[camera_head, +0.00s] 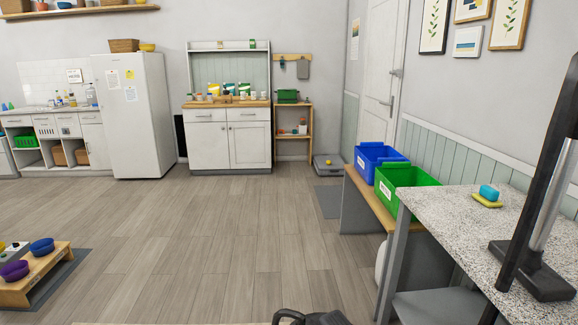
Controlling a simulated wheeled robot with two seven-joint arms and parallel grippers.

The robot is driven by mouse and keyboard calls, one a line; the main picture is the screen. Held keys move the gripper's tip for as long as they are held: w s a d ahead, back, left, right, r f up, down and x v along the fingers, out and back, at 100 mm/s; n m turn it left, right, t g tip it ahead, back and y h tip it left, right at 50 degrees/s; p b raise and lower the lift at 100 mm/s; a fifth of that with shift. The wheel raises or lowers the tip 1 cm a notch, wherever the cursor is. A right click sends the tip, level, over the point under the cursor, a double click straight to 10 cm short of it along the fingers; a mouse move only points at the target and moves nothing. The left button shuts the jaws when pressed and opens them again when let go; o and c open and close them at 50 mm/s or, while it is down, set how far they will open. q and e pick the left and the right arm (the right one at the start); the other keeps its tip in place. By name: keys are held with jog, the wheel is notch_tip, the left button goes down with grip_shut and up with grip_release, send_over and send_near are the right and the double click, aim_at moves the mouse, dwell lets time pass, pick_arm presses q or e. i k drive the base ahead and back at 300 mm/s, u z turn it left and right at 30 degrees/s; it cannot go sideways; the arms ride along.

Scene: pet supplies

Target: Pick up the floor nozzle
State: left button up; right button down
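A dark grey flat foot (535,277), which looks like the floor nozzle, rests at the right on the speckled tabletop (465,228). A silver tube (552,205) rises from it at a tilt. A long black bar (540,180) slants up beside the tube and leaves the picture at the right edge. I cannot tell how the bar joins the foot.
A black object (312,318) is cut off at the bottom edge; I cannot tell what it is. Green (408,184) and blue (376,160) crates stand on a low bench behind the table. A yellow dish with a blue block (488,193) sits on the tabletop. The middle floor is clear.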

aim_at(544, 284)
jog(key=k, duration=0.5)
jog(key=z, duration=0.4)
jog(key=i, duration=0.45)
jog(key=z, duration=1.05)
